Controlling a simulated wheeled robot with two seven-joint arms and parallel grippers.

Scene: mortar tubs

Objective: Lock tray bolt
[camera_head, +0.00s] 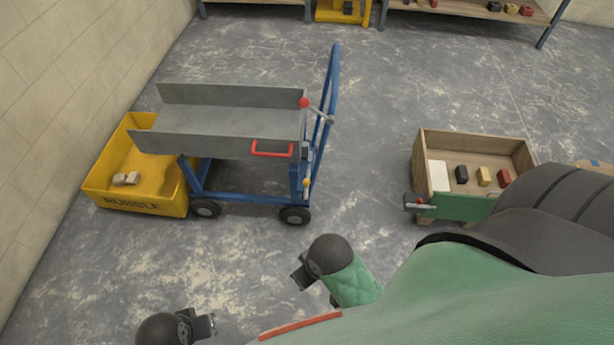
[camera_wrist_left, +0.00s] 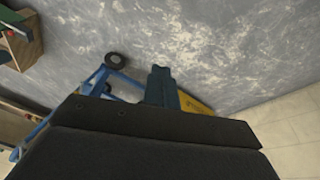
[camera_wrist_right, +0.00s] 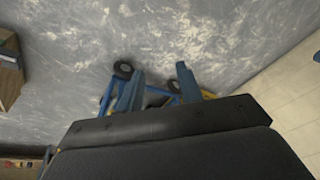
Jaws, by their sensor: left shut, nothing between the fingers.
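A grey metal tray (camera_head: 215,130) lies on a blue wheeled cart (camera_head: 240,195), with a red handle (camera_head: 272,150) on its near side. A red-knobbed lever (camera_head: 304,103) is at the tray's right end. Below it, on the cart's post, are a small grey block (camera_head: 307,151) and a small yellow knob (camera_head: 306,184); I cannot tell which part is the bolt or its position. My left gripper (camera_head: 211,325) is shut and empty, low in the head view. My right gripper (camera_head: 298,276) is open and empty in the right wrist view (camera_wrist_right: 160,82). Both are apart from the cart.
A yellow rubble tub (camera_head: 145,200) with small pieces in it stands at the cart's left, by the wall. A wooden box (camera_head: 480,143) with several blocks and a green front stands at right. Shelves (camera_head: 460,12) line the back. Floor between cart and box is clear.

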